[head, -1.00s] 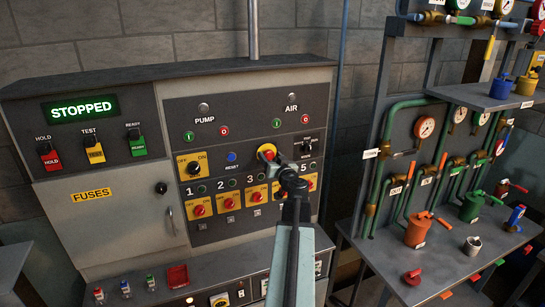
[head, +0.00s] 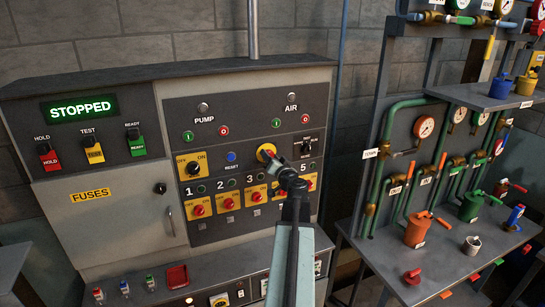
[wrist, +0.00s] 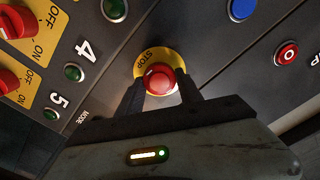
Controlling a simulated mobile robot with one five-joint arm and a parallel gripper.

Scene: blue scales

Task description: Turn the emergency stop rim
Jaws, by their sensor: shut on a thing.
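The emergency stop (head: 264,150) is on the upper right of the grey control panel, a red knob on a round yellow plate. In the wrist view its red knob (wrist: 159,79) sits between my fingers, in front of the yellow STOP plate (wrist: 148,60). My gripper (wrist: 158,82) is shut on the red knob's rim, one dark finger on each side. In the head view my gripper (head: 277,161) reaches the knob from the lower right and hides part of it.
The MODE/TEST selector (head: 306,148) is close to the right of my gripper. A row of red switches on yellow plates (head: 229,203) lies below. A blue RESET button (head: 232,157) is to the left. Green pipes with gauges (head: 424,127) stand further right.

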